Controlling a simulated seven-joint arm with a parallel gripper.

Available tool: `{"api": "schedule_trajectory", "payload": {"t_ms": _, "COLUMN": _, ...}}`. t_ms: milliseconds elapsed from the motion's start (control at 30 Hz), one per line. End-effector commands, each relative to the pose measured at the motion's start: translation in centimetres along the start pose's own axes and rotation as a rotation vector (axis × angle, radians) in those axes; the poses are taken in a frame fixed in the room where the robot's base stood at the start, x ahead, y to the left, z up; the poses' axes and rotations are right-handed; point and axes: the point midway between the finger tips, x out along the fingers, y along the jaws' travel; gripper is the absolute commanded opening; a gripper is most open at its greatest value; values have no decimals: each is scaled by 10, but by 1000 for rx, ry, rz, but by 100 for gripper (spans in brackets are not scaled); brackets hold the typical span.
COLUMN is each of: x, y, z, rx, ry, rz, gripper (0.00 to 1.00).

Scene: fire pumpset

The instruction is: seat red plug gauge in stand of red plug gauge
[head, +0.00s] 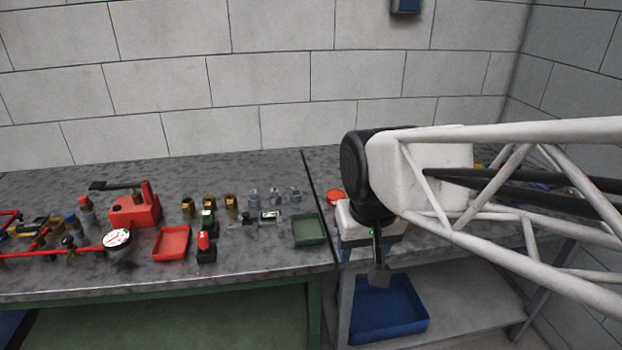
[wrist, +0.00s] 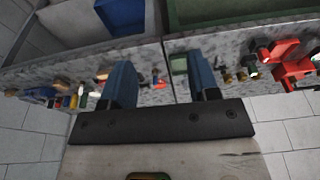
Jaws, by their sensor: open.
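In the head view a red-topped piece, seemingly the red plug gauge (head: 203,240), stands upright at a small black block, seemingly its stand (head: 206,256), just right of the red tray. I cannot tell from here how deep it sits in the block. A similar green-topped piece (head: 208,217) stands just behind. My gripper (head: 378,275) hangs well to the right, past the bench's right end and above the blue bin. In the wrist view its two blue fingers (wrist: 162,83) are apart with nothing held between them.
A red tray (head: 171,244), a green tray (head: 309,229) and a red pump (head: 136,208) stand on the grey bench. Brass and grey fittings line its back. A blue bin (head: 388,310) sits on the lower shelf at right. My arm hides part of the right bench.

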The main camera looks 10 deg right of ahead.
Motion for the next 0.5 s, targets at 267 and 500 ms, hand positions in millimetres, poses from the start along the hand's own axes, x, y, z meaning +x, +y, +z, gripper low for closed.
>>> {"api": "schedule_trajectory", "payload": {"t_ms": 267, "x": 2, "y": 21, "z": 52, "rx": 3, "ry": 27, "rz": 12, "gripper": 55}}
{"api": "schedule_trajectory", "payload": {"t_ms": 500, "x": 4, "y": 25, "z": 64, "rx": 2, "ry": 32, "rz": 15, "gripper": 55}}
